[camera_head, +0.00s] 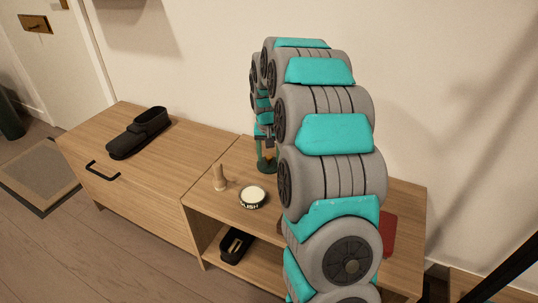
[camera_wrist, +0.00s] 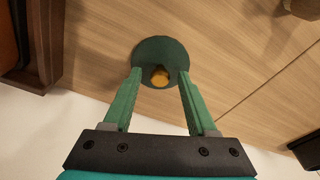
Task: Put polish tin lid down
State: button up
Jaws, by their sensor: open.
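The polish tin lid, a dark green disc with a golden knob, lies on the wooden cabinet top in the wrist view (camera_wrist: 172,52). In the head view the lid (camera_head: 267,168) shows partly below my fingers. My gripper (camera_wrist: 160,73) is open, with one green finger on each side of the knob. The fingertips overlap the disc's edge in the picture; I cannot tell if they touch it. In the head view my gripper (camera_head: 266,150) is partly hidden behind my arm. The open polish tin (camera_head: 252,196), black with pale contents, stands in front of the lid.
A small wooden peg-like object (camera_head: 220,179) stands left of the tin. A black shoe (camera_head: 138,133) lies on the left cabinet. A black item (camera_head: 236,244) sits on the lower shelf. A red object (camera_head: 389,236) is right of my arm. A brown box (camera_wrist: 40,55) is near my gripper.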

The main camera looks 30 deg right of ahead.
aim_at(269, 167)
notch_tip(269, 167, up, 11)
jog(key=s, duration=0.1)
jog(key=s+a+r+n+g, duration=0.1)
jog(key=s+a+n, duration=0.1)
jog(key=s+a, duration=0.55)
jog(key=s+a+n+g, duration=0.1)
jog(key=s+a, duration=0.4)
jog(key=s, duration=0.6)
jog(key=s+a+f+n, duration=0.1)
jog(key=s+a+f, duration=0.1)
jog(key=s, duration=0.8)
jog(key=s+a+f+n+g, duration=0.1)
jog(key=s+a+f, duration=0.1)
jog(key=s, duration=0.9)
jog(key=shift+s+a+f+n+y, duration=0.25)
jog(key=shift+a+f+n+y, duration=0.15)
jog(key=shift+f, duration=0.15)
jog(key=shift+r+p, duration=0.9)
jog(key=shift+r, duration=0.05)
